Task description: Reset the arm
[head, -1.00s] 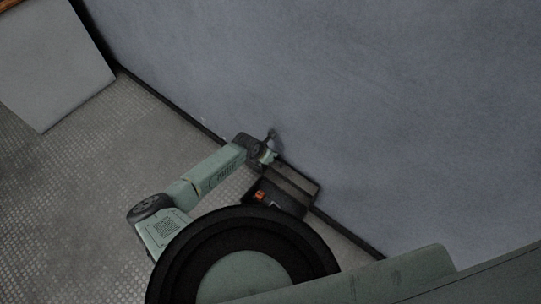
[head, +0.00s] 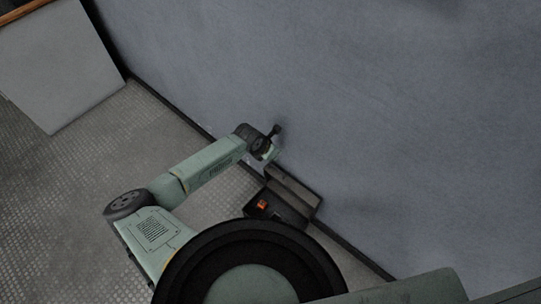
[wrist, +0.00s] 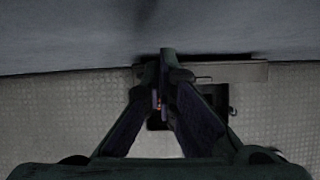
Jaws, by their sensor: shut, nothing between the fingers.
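My arm (head: 210,165) reaches up and right from the lower left in the head view, bent at the elbow, its end close to the grey wall. My gripper (wrist: 166,54) is shut and empty in the wrist view, its dark fingers meeting in a narrow tip. The gripper is small and dark in the head view, so its fingers are hard to make out there. The fingers cover part of an open dark box behind them in the wrist view.
The open dark box (head: 290,208), with a small orange part (head: 262,203), is at the wall's foot just below my arm's end. The grey wall (head: 400,130) fills the right. A pale panel (head: 55,65) stands upper left. Textured floor (head: 60,160) at left is clear.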

